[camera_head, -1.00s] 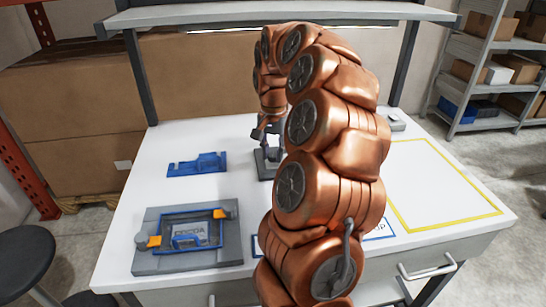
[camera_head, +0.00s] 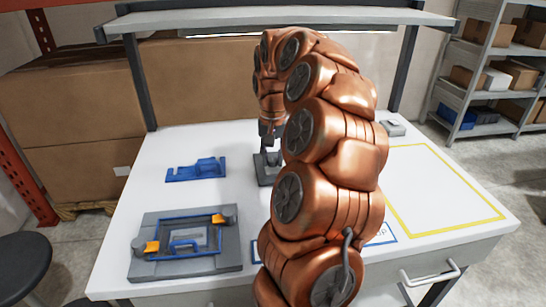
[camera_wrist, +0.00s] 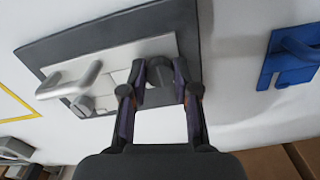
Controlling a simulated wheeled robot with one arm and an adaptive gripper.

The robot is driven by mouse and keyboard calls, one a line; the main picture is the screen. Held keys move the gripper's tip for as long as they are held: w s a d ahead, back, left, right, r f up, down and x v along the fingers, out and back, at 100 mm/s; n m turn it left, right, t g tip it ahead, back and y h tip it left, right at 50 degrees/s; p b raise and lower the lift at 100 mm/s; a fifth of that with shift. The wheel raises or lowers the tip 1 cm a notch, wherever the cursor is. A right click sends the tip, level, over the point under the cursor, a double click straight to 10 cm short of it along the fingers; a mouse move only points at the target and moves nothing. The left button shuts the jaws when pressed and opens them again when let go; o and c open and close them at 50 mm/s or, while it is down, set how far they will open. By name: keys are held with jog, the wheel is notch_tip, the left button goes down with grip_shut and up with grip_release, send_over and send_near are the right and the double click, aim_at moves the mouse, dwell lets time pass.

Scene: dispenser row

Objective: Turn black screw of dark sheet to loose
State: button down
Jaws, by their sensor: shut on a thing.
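The dark sheet (camera_wrist: 67,48) lies flat on the white table; in the head view it shows as a dark plate (camera_head: 265,179), partly hidden behind my arm. A light grey plate with a bar handle (camera_wrist: 75,82) lies on it. The black screw (camera_wrist: 159,74) is a dark round knob at the end of the light plate, between my fingertips. My gripper (camera_wrist: 160,82) is shut on it. In the head view my gripper (camera_head: 267,144) points down over the sheet. The screw's turn angle cannot be told.
A blue bracket (camera_head: 196,169) lies left of the sheet. A grey fixture (camera_head: 150,268) with a blue frame and orange clamps sits at front left. A yellow-outlined area (camera_head: 440,190) on the right is clear. A shelf (camera_head: 280,16) spans the back.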

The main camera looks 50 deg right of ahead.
aim_at(273, 160)
jog(key=shift+s+f, duration=0.1)
jog(key=shift+f, duration=0.05)
jog(key=c, duration=0.8)
grip_release()
jog(key=shift+c, duration=0.2)
notch_tip(273, 160, up, 12)
dwell(0.4)
